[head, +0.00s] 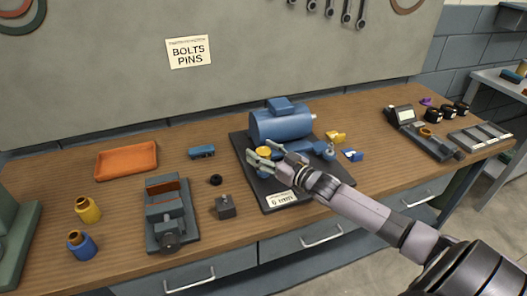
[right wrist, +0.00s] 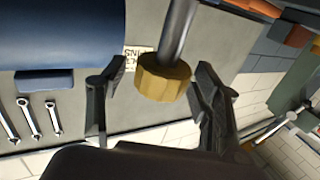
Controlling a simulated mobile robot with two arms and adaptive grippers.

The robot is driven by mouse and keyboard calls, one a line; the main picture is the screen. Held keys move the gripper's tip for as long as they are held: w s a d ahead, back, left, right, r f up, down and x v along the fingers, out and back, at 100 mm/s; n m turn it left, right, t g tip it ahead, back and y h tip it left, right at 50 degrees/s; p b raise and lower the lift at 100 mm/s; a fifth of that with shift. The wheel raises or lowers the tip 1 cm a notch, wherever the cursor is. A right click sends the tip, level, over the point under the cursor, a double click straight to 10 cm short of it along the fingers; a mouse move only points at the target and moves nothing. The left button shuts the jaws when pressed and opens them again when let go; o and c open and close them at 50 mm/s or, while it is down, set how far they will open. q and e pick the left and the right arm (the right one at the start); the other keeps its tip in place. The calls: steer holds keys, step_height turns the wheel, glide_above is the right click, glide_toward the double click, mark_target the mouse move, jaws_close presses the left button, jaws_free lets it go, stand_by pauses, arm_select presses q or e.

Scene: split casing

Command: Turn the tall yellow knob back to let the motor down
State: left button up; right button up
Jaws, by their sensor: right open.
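The yellow knob (head: 263,151) stands on a stem at the front left of the blue motor (head: 281,124), above the dark base plate (head: 274,201). My right gripper (head: 264,156) is at the knob, with its fingers open. In the right wrist view the knob (right wrist: 163,82) is a ribbed yellow cap on a grey shaft. It lies between the two spread fingers of my right gripper (right wrist: 157,76), with a gap visible on each side. The motor's blue body (right wrist: 62,35) fills the upper left there. My left gripper is not in view.
A dark vise (head: 168,218) and a small dark block (head: 225,207) stand left of the plate. An orange tray (head: 127,161) lies further back. Small yellow (head: 336,137) and blue (head: 353,155) pieces lie right of the motor. A dark device (head: 420,132) stands at the right.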

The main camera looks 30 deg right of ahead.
steer(key=shift+c, duration=0.4)
steer(key=c, duration=1.1)
steer(key=n+y+b, duration=0.2)
steer(key=y+b, duration=0.1)
steer(key=shift+g+b, duration=0.35)
steer(key=shift+g, duration=0.05)
steer(key=shift+n+g+y+b, duration=0.5)
steer(key=shift+y+b, duration=0.05)
steer(key=shift+y, duration=0.35)
steer(key=o, duration=1.2)
steer(key=shift+c, duration=0.2)
